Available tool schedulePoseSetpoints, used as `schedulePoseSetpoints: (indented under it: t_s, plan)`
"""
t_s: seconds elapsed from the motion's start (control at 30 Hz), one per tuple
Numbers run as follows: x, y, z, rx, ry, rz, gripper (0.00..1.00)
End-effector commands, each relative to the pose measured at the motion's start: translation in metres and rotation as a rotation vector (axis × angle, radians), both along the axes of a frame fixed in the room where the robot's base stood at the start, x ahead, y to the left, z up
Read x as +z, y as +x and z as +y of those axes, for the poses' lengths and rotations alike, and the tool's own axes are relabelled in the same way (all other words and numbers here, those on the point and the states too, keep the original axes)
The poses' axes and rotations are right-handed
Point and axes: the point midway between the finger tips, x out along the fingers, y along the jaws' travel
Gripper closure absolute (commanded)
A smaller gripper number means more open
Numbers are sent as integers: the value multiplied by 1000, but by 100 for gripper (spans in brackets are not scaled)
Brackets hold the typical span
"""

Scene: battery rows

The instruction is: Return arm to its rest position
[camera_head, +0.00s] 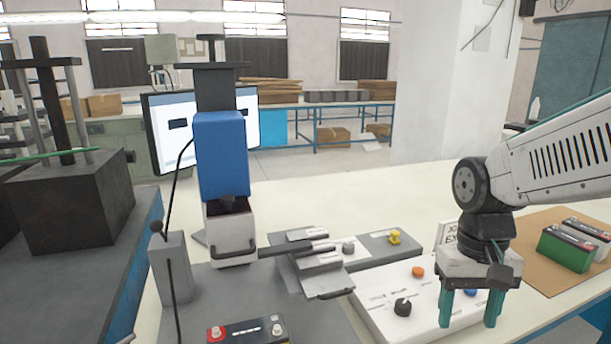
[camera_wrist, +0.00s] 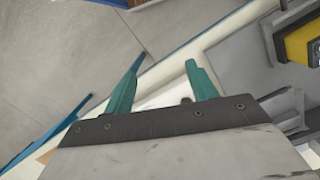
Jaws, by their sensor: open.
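My gripper (camera_head: 468,306) hangs from my white arm on the right side of the head view, fingers pointing down. Its green fingers are apart with nothing between them. It is in front of or above the right part of the white control box (camera_head: 375,312), which has an orange button, a blue button and a black knob. In the wrist view my gripper (camera_wrist: 160,82) also shows with its fingers spread and empty, over the table edge and the floor. Whether the fingers touch the box cannot be told.
A black and red battery (camera_head: 248,330) lies at the front of the grey test stand (camera_head: 205,295). A green battery (camera_head: 565,247) and another battery (camera_head: 588,228) sit on a brown board (camera_head: 530,248) at right. A monitor (camera_head: 165,135) stands behind the blue press (camera_head: 221,155).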

Motion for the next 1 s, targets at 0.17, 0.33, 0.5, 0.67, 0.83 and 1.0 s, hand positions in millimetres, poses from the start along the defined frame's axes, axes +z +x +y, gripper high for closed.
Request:
schedulePoseSetpoints:
  t_s: [0.17, 0.33, 0.5, 0.67, 0.83, 1.0]
  plan:
    - [25, -61, -6, 80, 10, -63, 43]
    - [36, -99, -9, 98, 10, -142, 43]
    - [46, -112, -10, 88, 6, -220, 43]
    - [51, -113, -10, 84, 4, -247, 43]
    - [51, -113, -10, 83, 4, -246, 43]
    - [51, -113, -10, 83, 4, -246, 43]
